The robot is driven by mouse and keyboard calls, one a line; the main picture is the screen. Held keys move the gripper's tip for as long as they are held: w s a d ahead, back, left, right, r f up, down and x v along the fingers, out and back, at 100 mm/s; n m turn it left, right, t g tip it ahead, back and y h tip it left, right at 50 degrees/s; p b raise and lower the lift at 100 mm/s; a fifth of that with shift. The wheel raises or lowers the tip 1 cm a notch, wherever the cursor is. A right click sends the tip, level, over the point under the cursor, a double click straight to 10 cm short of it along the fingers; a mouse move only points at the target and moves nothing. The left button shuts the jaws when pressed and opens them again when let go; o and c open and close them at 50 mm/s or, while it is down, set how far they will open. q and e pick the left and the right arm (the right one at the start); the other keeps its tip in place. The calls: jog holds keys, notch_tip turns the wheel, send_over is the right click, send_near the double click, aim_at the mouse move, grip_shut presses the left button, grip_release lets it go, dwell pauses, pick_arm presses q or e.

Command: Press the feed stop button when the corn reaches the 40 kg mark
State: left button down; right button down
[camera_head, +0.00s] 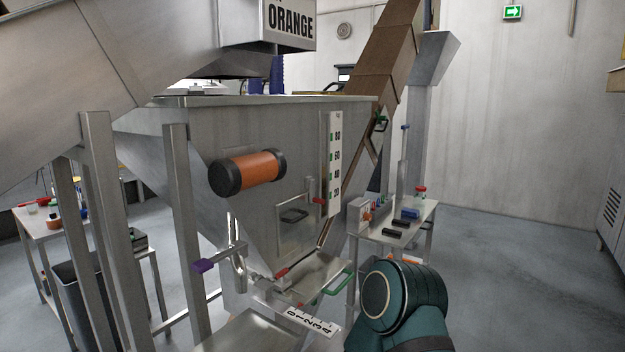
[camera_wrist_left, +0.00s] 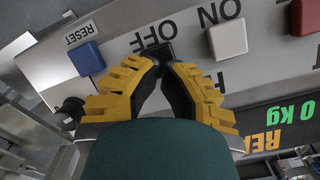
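The grey steel hopper (camera_head: 290,130) stands in the middle of the head view. Its white scale (camera_head: 335,165) reads 20, 40, 60 and 80; no corn level is visible against it. In the left wrist view my left gripper (camera_wrist_left: 165,65) has yellow-backed fingers with their tips together, over a grey button panel (camera_wrist_left: 125,25). The tips are by a black part near the OFF lettering. A blue button (camera_wrist_left: 86,59) beside RESET, a white button (camera_wrist_left: 227,38) near ON and a red button (camera_wrist_left: 305,16) show. I cannot tell which is feed stop. My right gripper is not in view.
A display (camera_wrist_left: 275,125) at the wrist view's right shows "0 Kg" and part of a word. A small table (camera_head: 390,230) with buttons and small items stands right of the hopper. A teal arm link of mine fills the lower right. Floor (camera_head: 510,260) at right is clear.

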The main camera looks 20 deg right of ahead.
pick_arm(q)
jog(key=shift+r+p, duration=1.65)
jog(key=shift+r, duration=0.65)
jog(key=shift+r+p, duration=0.8)
jog(key=shift+r, duration=0.3)
jog(key=shift+f, duration=0.1)
